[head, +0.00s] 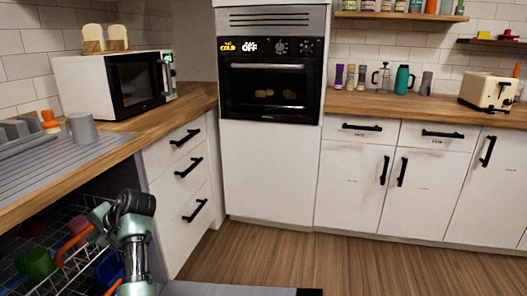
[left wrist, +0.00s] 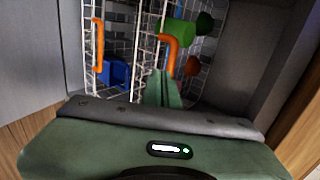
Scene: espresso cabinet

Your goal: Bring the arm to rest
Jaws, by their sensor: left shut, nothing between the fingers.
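My left arm reaches up from the bottom left of the head view. Its green gripper (head: 98,217) points left, over the front of a wire dish rack (head: 66,262) below the counter. In the left wrist view, the two narrow green fingers (left wrist: 163,88) are together with nothing between them. The wire rack (left wrist: 120,45) lies beyond them. The fingers overlap the rack in the picture; I cannot tell whether they touch it. My right gripper is not in view.
The rack holds a green mug (head: 35,264) and other colourful cups. The wooden counter (head: 105,150) runs above it, with a grey mug (head: 81,129) and a microwave (head: 118,83). Drawers (head: 178,175) stand right of my arm. The wooden floor (head: 350,262) is clear.

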